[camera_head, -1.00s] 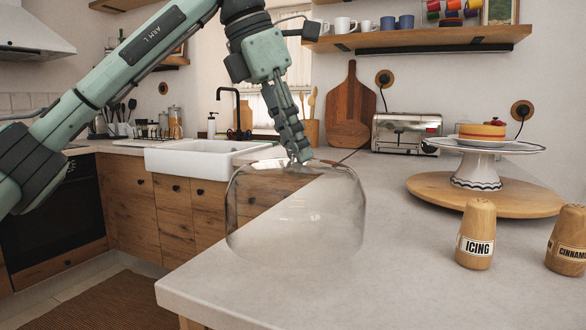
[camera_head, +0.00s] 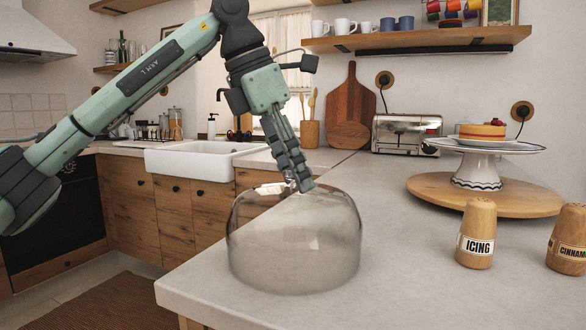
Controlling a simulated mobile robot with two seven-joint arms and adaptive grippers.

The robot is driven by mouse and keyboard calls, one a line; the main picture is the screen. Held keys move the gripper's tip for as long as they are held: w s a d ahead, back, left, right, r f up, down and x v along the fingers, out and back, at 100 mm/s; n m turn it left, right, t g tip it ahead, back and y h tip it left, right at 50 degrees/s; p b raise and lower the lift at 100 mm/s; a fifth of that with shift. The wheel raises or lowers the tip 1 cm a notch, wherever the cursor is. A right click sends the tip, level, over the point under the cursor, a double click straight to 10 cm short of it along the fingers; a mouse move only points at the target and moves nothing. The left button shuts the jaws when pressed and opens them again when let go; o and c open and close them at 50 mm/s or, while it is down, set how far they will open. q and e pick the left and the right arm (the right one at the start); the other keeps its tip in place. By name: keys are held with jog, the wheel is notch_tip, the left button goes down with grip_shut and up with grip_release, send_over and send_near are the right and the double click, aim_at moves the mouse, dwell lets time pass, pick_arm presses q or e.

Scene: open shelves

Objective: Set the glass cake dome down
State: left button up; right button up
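The glass cake dome (camera_head: 295,245) is clear, upright, and at the near left part of the pale counter, close to its left edge. Its rim looks level with the counter top, but I cannot tell for certain whether it touches. My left gripper (camera_head: 303,187) points down at the top of the dome. Its fingers look closed together there, on the dome's knob, which they mostly hide. The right gripper is not in view.
A cake stand (camera_head: 476,170) with a cake (camera_head: 482,131) stands on a round wooden board (camera_head: 530,203) at right. Icing (camera_head: 476,235) and cinnamon (camera_head: 567,240) shakers stand near the right. A toaster (camera_head: 405,133) is at the back. The middle counter (camera_head: 400,260) is clear.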

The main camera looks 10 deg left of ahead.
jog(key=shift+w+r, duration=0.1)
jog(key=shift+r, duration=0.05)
pick_arm(q)
jog(key=shift+r, duration=0.3)
jog(key=v, duration=0.6)
jog(key=shift+a+r+p, duration=0.1)
jog(key=shift+r+p, duration=0.05)
jog(key=shift+p, duration=0.2)
jog(key=shift+s+a+r, duration=0.15)
jog(key=shift+r, duration=0.2)
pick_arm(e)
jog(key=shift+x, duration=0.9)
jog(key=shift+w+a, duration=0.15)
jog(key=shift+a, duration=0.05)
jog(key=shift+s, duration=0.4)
